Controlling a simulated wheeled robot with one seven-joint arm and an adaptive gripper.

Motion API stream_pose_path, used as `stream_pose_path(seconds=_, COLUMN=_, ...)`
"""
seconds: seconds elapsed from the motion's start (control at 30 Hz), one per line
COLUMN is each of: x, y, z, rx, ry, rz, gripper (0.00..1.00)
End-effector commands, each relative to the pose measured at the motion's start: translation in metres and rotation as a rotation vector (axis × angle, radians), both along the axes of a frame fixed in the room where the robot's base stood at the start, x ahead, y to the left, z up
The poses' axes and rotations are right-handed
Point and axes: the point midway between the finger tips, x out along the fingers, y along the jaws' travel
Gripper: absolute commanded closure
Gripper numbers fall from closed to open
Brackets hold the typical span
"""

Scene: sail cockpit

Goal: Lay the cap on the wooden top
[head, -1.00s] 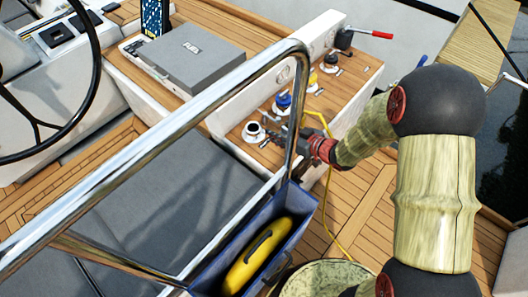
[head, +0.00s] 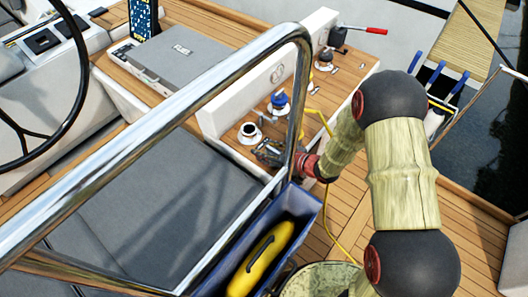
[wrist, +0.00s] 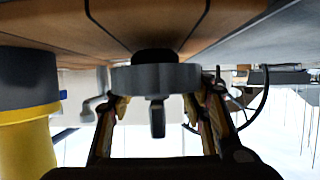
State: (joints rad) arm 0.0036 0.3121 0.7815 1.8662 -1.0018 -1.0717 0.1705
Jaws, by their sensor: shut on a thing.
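In the wrist view my gripper (wrist: 160,115) is shut on a cap (wrist: 155,78), a grey disc with a dark tab hanging between the fingers. The view seems upside down, with the wooden top (wrist: 70,25) along its upper edge. The cap is very close to the wood; I cannot tell whether they touch. In the head view my gripper (head: 268,153) is low over the near end of the wooden top (head: 228,143), beside a round dark-centred fitting (head: 249,132). The cap cannot be made out there.
A shiny steel rail (head: 170,105) crosses in front. A blue-topped fitting (head: 279,101) stands farther along the wooden top. A yellow and grey cylinder (wrist: 25,110) is close at left in the wrist view. A blue bin (head: 300,218) is below the gripper.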

Motion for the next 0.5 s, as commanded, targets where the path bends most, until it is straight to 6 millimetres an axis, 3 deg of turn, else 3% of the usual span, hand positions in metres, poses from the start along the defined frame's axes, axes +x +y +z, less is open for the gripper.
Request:
stream_pose_path(seconds=0.4, x=0.0009, y=0.0, z=-0.0071, rx=0.001, ry=-0.002, rz=-0.001, gripper=1.0)
stream_pose_path(seconds=0.43, x=0.0008, y=-0.0001, z=-0.0066, rx=0.0, ry=-0.002, rz=-0.001, gripper=0.58)
stream_pose_path(seconds=0.5, x=0.0008, y=-0.0001, z=-0.0063, rx=0.0, ry=-0.002, rz=-0.001, gripper=0.54)
